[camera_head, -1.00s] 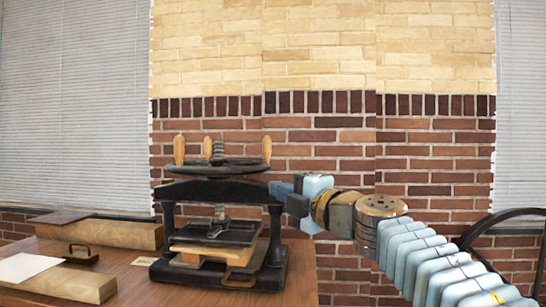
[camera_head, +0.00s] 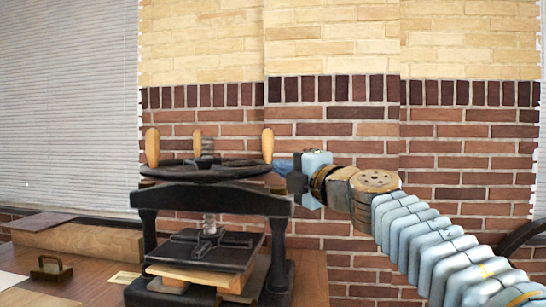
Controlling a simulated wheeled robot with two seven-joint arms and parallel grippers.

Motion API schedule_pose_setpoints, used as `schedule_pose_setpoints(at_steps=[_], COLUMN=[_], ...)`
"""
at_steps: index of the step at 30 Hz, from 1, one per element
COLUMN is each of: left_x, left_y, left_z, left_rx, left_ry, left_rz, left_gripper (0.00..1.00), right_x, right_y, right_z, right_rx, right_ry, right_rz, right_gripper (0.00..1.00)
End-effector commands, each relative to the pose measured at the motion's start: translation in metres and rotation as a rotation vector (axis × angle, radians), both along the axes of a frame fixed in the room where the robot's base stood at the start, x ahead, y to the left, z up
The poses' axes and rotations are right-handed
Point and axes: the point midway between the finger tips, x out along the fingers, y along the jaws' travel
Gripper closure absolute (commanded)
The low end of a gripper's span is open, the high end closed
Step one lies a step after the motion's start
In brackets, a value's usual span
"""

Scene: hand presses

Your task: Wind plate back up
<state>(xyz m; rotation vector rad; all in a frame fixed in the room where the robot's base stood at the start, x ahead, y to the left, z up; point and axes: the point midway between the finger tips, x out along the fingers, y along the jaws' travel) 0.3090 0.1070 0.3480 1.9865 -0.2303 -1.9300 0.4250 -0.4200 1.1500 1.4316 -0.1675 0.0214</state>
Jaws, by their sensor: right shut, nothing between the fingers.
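The black hand press (camera_head: 210,200) stands on the table at the left of centre. Its dark wheel (camera_head: 208,172) lies flat on top and carries upright wooden handles (camera_head: 267,145). A metal screw (camera_head: 209,222) runs below the crossbeam to the dark plate (camera_head: 222,252), which is low in the frame, over a pale wooden board (camera_head: 195,276). My right gripper (camera_head: 283,168) is shut and empty, at wheel height just right of the wheel rim and its right handle. Its fingertips are small and blurred against the brick, and I cannot tell whether they touch the wheel. My left gripper is out of view.
At the left are a wooden block (camera_head: 90,243) with a dark board (camera_head: 42,221) on it, a small brass-handled tool (camera_head: 50,268) and a paper slip (camera_head: 126,278). A brick wall (camera_head: 345,250) stands behind. The table right of the press is bare.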

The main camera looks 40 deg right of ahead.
Motion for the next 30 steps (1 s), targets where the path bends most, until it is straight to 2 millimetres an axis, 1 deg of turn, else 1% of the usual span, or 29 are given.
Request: schedule_pose_setpoints(at_steps=[1,6,8,9,12,18,30], left_x=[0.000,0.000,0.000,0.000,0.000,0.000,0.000], left_y=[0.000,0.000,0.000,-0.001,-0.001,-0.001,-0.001], left_z=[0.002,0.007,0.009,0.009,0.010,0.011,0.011], left_rx=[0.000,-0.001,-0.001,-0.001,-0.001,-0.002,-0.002], left_ry=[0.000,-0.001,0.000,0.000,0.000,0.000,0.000], left_rz=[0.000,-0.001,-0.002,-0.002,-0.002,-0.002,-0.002], left_gripper=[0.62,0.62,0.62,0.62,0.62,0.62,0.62], right_x=[0.013,0.048,0.059,0.062,0.070,0.078,0.078], right_y=[-0.001,-0.004,-0.007,-0.013,-0.024,-0.034,-0.036], right_z=[0.002,0.007,0.008,0.010,0.012,0.015,0.014], right_rx=[0.003,0.002,0.001,0.001,0.002,0.000,0.000], right_ry=[0.001,0.001,0.000,0.000,0.000,-0.001,-0.001], right_rz=[0.003,0.003,0.001,-0.001,-0.001,-0.001,-0.002], right_gripper=[1.00,1.00,1.00,1.00,1.00,1.00,1.00])
